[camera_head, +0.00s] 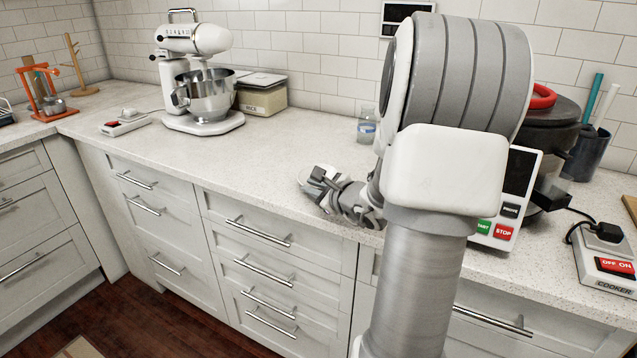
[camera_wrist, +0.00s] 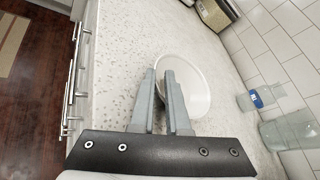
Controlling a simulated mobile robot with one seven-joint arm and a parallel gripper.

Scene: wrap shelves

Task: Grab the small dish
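The small dish (camera_wrist: 199,91) is white, round and shallow, and sits on the speckled counter in the wrist view. My gripper (camera_wrist: 160,75) is over its left side, with the two grey fingers apart and a narrow gap between them. The dish's left rim lies near or between the fingers; contact cannot be told. The right finger covers part of the dish. In the head view my gripper (camera_head: 315,184) is low over the counter near its front edge, and I cannot see the dish there.
A small bottle (camera_head: 366,127) stands near the tiled wall; it also shows in the wrist view (camera_wrist: 262,97). A mixer (camera_head: 195,60) and a RICE container (camera_head: 262,97) stand further left. A cooker (camera_head: 550,135) is at right. The counter (camera_head: 255,145) between is clear.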

